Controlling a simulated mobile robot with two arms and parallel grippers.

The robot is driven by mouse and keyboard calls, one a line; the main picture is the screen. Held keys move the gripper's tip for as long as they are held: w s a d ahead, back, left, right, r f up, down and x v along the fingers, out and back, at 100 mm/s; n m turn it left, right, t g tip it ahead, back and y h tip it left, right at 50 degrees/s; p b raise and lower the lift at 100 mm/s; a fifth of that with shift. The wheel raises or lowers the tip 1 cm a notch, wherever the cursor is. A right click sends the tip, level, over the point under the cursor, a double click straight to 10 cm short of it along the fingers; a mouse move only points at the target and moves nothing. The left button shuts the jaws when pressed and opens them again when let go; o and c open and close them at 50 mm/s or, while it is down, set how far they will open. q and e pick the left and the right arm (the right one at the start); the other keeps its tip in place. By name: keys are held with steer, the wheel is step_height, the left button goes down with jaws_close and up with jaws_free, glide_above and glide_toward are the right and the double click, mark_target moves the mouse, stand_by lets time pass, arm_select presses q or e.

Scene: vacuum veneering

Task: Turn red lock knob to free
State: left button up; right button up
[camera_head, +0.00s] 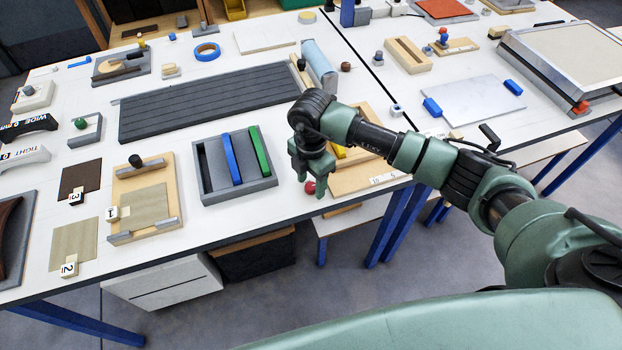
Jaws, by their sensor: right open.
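A round red knob (309,187) shows near the front edge of the white table, right of the grey tray. My right gripper (312,178) points down over it, with its fingers apart. The knob shows between and just below the fingertips in the picture. I cannot tell whether the fingers touch it. The knob's base and any lock markings are hidden by the gripper or too small to read. My left gripper is not in view.
The grey tray (205,190) with a blue bar (231,158) and a green bar (260,152) stands close left of the gripper. A wooden board (368,178) lies just right, under my right arm. A dark slatted panel (210,102) lies behind the tray.

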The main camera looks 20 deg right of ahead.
steer(key=shift+f, duration=0.1)
jaws_close()
steer(key=n+b, duration=0.5)
steer(key=shift+f, duration=0.2)
steer(key=n+b, duration=0.8)
steer(key=shift+r+n+b, duration=0.2)
steer(key=shift+n+b, duration=1.85)
steer(key=shift+n, duration=0.55)
jaws_free()
